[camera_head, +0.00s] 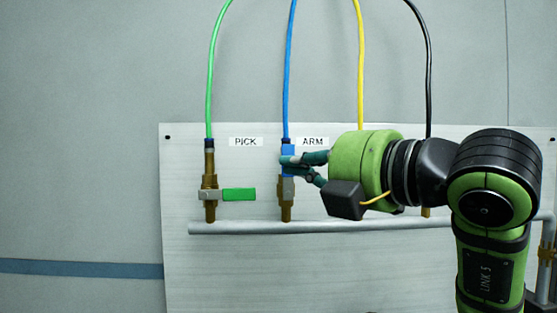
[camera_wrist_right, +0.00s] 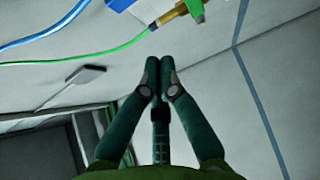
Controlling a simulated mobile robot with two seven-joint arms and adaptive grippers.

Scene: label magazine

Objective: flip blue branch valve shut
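The blue branch valve (camera_head: 286,190) sits on the white panel below the blue hose. Its blue handle (camera_head: 288,152) stands upright, in line with the branch. My right gripper (camera_head: 284,163) comes in from the right, and its fingertips overlap the handle in the head view. In the wrist view my right gripper (camera_wrist_right: 159,66) has its fingertips together, with nothing visible between them. A blue piece (camera_wrist_right: 121,4) shows at the top edge there, apart from the tips. I cannot tell whether the fingers touch the handle. My left gripper is out of view.
The green branch valve (camera_head: 209,194) stands left of the blue one, its green handle (camera_head: 238,195) pointing right. A grey pipe (camera_head: 245,228) runs along below. My arm hides most of the yellow and black hose branches. The panel's lower left is clear.

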